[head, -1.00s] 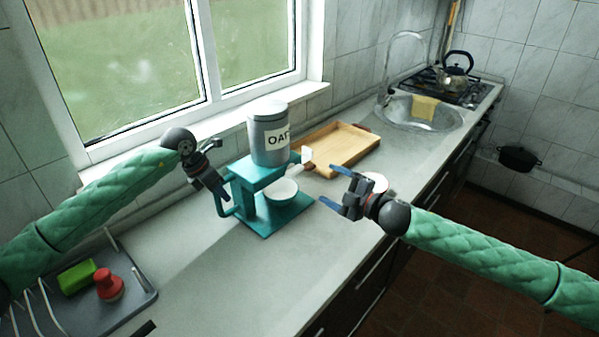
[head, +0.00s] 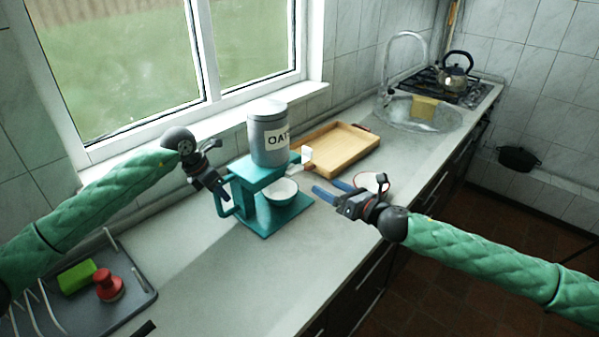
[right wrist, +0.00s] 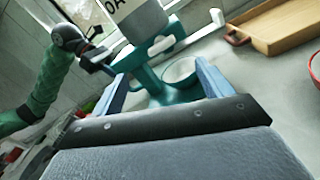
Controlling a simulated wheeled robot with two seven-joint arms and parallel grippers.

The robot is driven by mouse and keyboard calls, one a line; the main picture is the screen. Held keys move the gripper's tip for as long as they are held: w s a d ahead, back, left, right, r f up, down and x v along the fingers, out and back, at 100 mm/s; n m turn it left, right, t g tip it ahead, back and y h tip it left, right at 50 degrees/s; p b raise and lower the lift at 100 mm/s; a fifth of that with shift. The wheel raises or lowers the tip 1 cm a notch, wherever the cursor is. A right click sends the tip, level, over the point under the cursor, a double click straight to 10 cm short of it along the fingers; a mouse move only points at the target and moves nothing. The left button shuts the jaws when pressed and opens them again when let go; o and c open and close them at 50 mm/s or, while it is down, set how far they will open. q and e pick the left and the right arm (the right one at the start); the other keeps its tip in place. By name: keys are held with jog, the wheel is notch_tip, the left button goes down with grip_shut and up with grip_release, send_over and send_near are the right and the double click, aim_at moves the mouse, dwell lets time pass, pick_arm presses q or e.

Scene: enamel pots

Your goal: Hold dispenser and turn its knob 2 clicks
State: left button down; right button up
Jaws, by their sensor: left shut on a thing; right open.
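My left gripper (head: 224,191) is shut on the teal handle at the dispenser's left. My right gripper (head: 322,187) is open and empty, right of the dispenser and apart from it, fingers pointing toward it.
A wooden tray (head: 340,148) lies behind the dispenser to the right. A red-rimmed bowl (head: 373,182) stands just behind my right gripper. A dish rack (head: 135,286) with a green block (head: 77,277) and a red object (head: 108,285) is at the lower left. The front counter is clear.

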aim_at(298, 171)
jog(key=w+a+n, duration=0.1)
jog(key=w+a, duration=0.1)
jog(key=w, duration=0.1)
jog(key=w+a+n, duration=0.1)
jog(key=w+a, duration=0.2)
jog(key=w+a+n, duration=0.1)
jog(key=w+a, duration=0.2)
jog(key=shift+n, duration=0.4)
dwell(0.4)
jog(key=c, duration=1)
jog(key=shift+m, duration=0.4)
